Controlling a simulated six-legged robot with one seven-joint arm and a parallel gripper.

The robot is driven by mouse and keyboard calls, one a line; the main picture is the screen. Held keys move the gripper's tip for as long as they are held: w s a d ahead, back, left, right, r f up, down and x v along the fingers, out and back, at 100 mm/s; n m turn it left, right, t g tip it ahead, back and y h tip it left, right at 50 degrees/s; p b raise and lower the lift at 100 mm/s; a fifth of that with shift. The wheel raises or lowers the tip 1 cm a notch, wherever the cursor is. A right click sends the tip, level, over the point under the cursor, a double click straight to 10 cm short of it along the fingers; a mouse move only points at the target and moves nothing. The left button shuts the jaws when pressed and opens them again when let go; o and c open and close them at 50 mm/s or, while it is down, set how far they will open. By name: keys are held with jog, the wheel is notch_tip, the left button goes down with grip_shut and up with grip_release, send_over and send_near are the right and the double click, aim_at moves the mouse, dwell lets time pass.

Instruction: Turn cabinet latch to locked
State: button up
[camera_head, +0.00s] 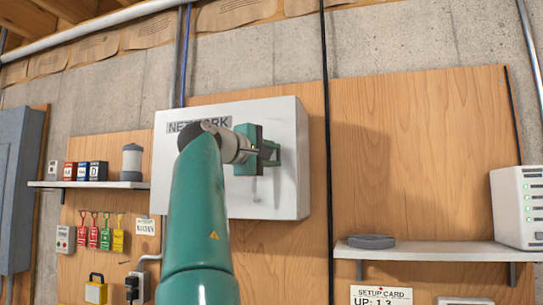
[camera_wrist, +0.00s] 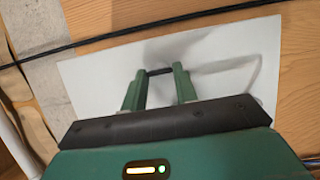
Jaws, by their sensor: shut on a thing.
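The white cabinet (camera_head: 287,198) labelled NETWORK hangs on the wood panel, and its face fills much of the wrist view (camera_wrist: 95,78). My gripper (camera_head: 270,153) is at the cabinet's front, right of the label. In the wrist view, my gripper's two green fingers (camera_wrist: 160,82) stand a little apart, with the dark latch (camera_wrist: 159,71) between their tips. The gripper is shut on the latch. In the head view, my arm and gripper cover most of the latch, so its exact angle is hard to tell.
A left shelf (camera_head: 110,184) holds small boxes and a canister (camera_head: 132,161). Coloured tags (camera_head: 94,232) hang below. A black cable (camera_head: 327,130) runs vertically just right of the cabinet.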

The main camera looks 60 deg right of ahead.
jog(key=shift+w, duration=0.15)
dwell(0.4)
jog(key=o, duration=1)
jog(key=shift+w+d+f, duration=0.1)
jog(key=shift+d, duration=0.05)
jog(key=shift+s, duration=0.25)
jog(key=shift+w+a, duration=0.15)
jog(key=shift+a, duration=0.05)
jog(key=v, duration=1.3)
jog(key=shift+a, duration=0.35)
